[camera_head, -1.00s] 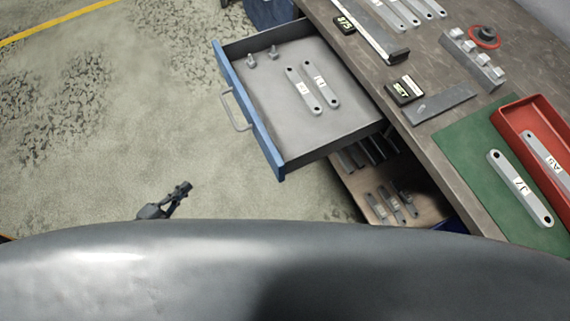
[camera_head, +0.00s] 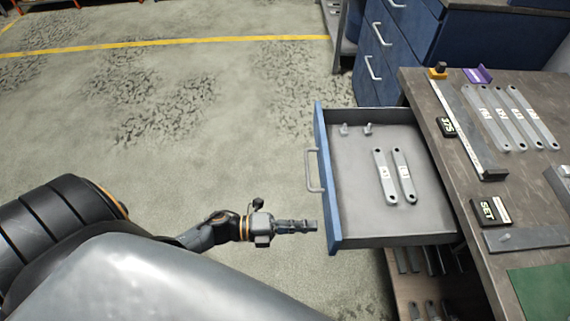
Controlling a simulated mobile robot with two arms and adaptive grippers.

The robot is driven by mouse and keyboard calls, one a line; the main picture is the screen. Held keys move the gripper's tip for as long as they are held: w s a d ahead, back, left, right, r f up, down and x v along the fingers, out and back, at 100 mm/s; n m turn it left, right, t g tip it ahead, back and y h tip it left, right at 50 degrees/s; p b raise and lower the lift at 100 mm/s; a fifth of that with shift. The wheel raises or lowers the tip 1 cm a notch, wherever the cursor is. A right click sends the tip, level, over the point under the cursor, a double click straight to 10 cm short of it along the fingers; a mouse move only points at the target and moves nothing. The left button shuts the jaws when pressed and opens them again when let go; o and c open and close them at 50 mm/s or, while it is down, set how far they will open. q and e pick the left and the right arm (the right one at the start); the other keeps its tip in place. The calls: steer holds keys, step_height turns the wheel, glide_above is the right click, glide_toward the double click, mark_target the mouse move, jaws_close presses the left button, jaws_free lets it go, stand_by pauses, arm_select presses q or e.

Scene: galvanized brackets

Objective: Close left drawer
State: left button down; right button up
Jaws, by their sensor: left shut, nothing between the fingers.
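The left drawer (camera_head: 321,190) has a blue front and a grey tray, and stands pulled out of the workbench (camera_head: 440,110). Its metal handle (camera_head: 312,170) faces left. Inside lie two marked galvanized brackets (camera_head: 395,177) and two small bolts (camera_head: 356,130). My left gripper (camera_head: 312,226) is shut and empty. In the picture its tip is just left of the lower part of the blue front, below the handle; I cannot tell whether it touches. My right gripper is not in view.
On the workbench lie several brackets (camera_head: 511,117), a long metal bar (camera_head: 468,128), a SET box (camera_head: 489,212) and a green mat (camera_head: 545,292). A shelf with parts shows under the drawer. A blue cabinet (camera_head: 372,57) stands behind.

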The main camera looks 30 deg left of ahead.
arm_select(q)
steer(key=shift+x, duration=1)
steer(key=shift+w+d, duration=0.15)
steer(key=shift+d, duration=0.05)
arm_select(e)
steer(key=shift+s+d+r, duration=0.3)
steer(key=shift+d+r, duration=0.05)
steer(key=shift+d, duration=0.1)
arm_select(q)
steer(key=b, duration=0.5)
glide_toward(430, 226)
step_height(430, 226, up, 4)
steer(key=shift+f, duration=0.25)
steer(key=b+x, duration=0.2)
steer(key=x, duration=0.7)
steer(key=shift+w, duration=0.1)
steer(key=shift+w+d, duration=0.15)
steer(key=shift+d, duration=0.1)
steer(key=shift+r, duration=0.3)
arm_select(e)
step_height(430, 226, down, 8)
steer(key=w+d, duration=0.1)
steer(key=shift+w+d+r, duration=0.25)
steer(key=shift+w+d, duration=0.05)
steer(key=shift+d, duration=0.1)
arm_select(q)
steer(key=shift+d+r, duration=0.1)
